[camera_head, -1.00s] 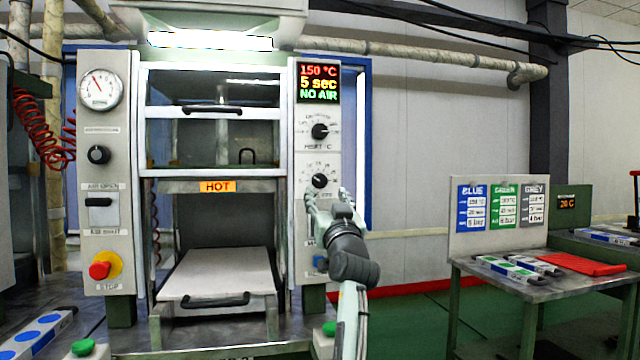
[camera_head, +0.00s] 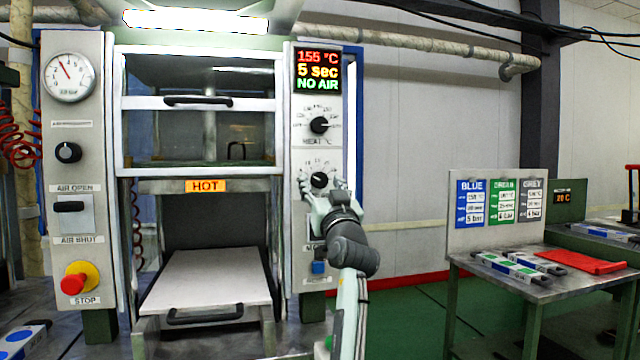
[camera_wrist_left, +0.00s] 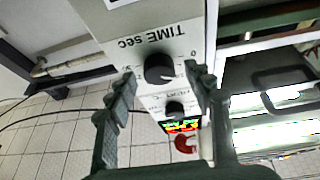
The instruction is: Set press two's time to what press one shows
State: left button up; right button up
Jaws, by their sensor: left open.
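The press in front of me has a display (camera_head: 318,71) reading 155 °C, 5 sec and NO AIR. Below it are the heat knob (camera_head: 320,125) and the time knob (camera_head: 319,179). My left gripper (camera_head: 323,191) is at the time knob, fingers open. In the left wrist view the open fingers (camera_wrist_left: 160,84) stand either side of the black time knob (camera_wrist_left: 158,68), under the "TIME sec" label; contact cannot be told. The heat knob (camera_wrist_left: 175,107) and display (camera_wrist_left: 182,125) lie beyond. My right gripper is out of view. I cannot identify press one here.
The left panel has a gauge (camera_head: 70,77), an air lever (camera_head: 70,206) and a red stop button (camera_head: 76,281). A HOT sign (camera_head: 206,186) marks the press opening. A table (camera_head: 540,282) with a red tray (camera_head: 584,262) and colour cards (camera_head: 501,203) stands right.

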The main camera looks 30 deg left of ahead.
pick_arm(q)
jog(key=c, duration=1.1)
jog(key=shift+c, duration=0.2)
jog(key=shift+m, duration=0.3)
jog(key=shift+s+a+r+m+t+h, duration=0.1)
jog(key=shift+m+t+h, duration=0.6)
jog(key=shift+m, duration=1.15)
jog(key=shift+s+r+m+t+h, duration=0.1)
jog(key=shift+m+t+h, duration=0.1)
jog(key=shift+m+h, duration=1.3)
jog(key=shift+m+y, duration=0.3)
jog(key=shift+m, duration=0.35)
jog(key=o, duration=1.1)
jog(key=shift+f, duration=0.1)
jog(key=shift+o, duration=0.2)
